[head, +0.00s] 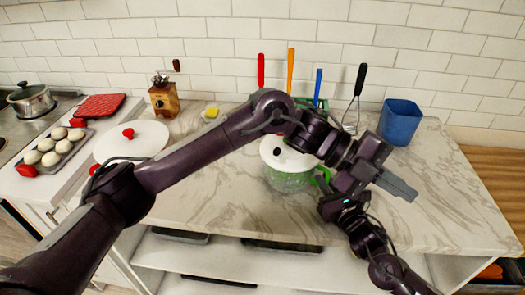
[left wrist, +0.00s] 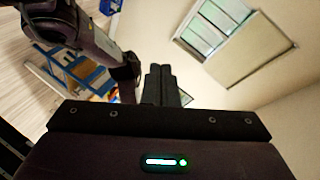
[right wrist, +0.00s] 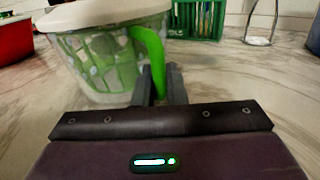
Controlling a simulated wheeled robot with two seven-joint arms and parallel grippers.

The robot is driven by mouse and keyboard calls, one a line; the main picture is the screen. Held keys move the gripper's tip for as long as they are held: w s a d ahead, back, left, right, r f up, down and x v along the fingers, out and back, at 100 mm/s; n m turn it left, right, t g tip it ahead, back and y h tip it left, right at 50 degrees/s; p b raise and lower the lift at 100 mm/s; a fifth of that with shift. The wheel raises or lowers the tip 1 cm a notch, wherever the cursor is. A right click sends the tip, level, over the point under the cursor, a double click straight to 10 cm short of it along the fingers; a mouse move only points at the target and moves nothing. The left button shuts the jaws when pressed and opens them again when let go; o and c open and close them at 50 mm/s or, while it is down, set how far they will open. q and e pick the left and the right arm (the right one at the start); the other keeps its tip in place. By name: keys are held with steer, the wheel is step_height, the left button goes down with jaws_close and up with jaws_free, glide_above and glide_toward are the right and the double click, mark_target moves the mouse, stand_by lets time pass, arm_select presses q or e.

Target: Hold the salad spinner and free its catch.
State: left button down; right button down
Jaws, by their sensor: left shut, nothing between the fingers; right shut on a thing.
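The salad spinner (head: 285,175) stands upright on the marble counter, a clear bowl with green basket under a white lid (right wrist: 105,12). My left arm crosses in front of part of its lid in the head view, and I cannot make out the catch. My right gripper (right wrist: 160,80) is shut on the spinner's green handle (right wrist: 150,45). My left gripper (head: 398,186) is shut and empty, to the right of the spinner and apart from it. The left wrist view shows its closed fingers (left wrist: 160,85) and no spinner.
A green utensil holder (right wrist: 195,18) with coloured-handled tools and a whisk (head: 354,100) stand behind the spinner. A blue container (head: 400,122) is at back right. A wooden grinder (head: 165,97), white lidded pot (head: 135,143) and bun tray (head: 50,153) are left. The front counter is clear.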

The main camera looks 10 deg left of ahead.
arm_select(q)
steer(key=w+a+r+n+t+h, duration=0.2)
steer(key=w+a+r+n+h, duration=0.15)
steer(key=n, duration=0.65)
steer(key=n+t, duration=1.3)
steer(key=n, duration=1.1)
glide_above(277, 152)
steer(key=s+a, duration=0.1)
steer(key=s, duration=0.4)
step_height(277, 152, down, 6)
steer(key=a+f+n+t+y, duration=0.3)
steer(key=a+f+n+y, duration=0.2)
steer(key=a+n, duration=0.5)
step_height(277, 152, down, 2)
steer(key=s+a, duration=0.1)
steer(key=a, duration=0.1)
steer(key=shift+a+f+y, duration=0.2)
steer(key=shift+a+y, duration=0.15)
steer(key=shift+a, duration=0.05)
steer(key=shift+w+d, duration=0.1)
steer(key=shift+w, duration=0.05)
steer(key=w+d, duration=0.5)
steer(key=d, duration=0.5)
steer(key=shift+w, duration=0.4)
